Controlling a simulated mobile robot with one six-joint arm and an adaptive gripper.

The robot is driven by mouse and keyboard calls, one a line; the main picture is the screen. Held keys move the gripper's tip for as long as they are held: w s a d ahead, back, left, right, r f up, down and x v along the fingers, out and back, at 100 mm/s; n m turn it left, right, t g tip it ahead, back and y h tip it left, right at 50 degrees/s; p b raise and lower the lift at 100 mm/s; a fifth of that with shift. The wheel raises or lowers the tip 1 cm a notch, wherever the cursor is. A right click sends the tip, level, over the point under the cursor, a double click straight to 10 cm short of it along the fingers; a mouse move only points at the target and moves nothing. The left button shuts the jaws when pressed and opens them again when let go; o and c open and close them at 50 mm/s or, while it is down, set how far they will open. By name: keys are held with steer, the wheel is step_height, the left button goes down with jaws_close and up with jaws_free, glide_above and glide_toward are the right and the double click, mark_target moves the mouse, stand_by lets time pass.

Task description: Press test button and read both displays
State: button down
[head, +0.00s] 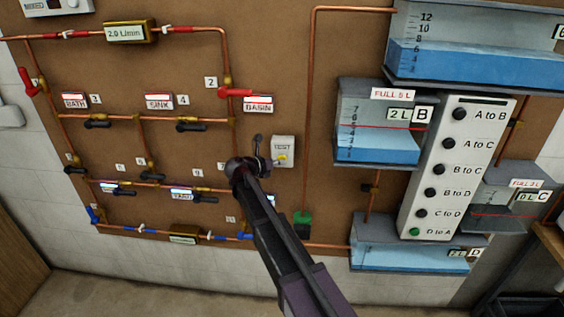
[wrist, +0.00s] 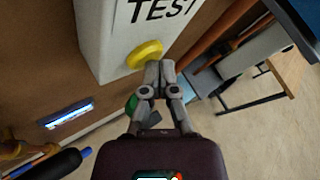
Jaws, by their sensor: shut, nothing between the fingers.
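The white test box (head: 283,145) is on the brown board, with a yellow button on it. In the wrist view the yellow button (wrist: 145,54) sits on the box face marked TEST (wrist: 125,30). My gripper (wrist: 160,70) is shut and empty, its tips at the lower right edge of the button. I cannot tell whether they touch it. In the head view my gripper (head: 266,162) is just left of the box. The upper display (head: 128,32) reads 2.0 L/min. The lower display (head: 184,236) is dark and too small to read.
Copper pipes with red, black and blue valve handles cover the board on the left. Water tanks, including tank B (head: 375,150), and a white panel of several buttons (head: 455,165) stand at the right. A green-topped fitting (head: 303,218) is below the test box.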

steer(key=shift+s, duration=0.9)
steer(key=shift+s+a, duration=0.15)
steer(key=shift+s, duration=2.35)
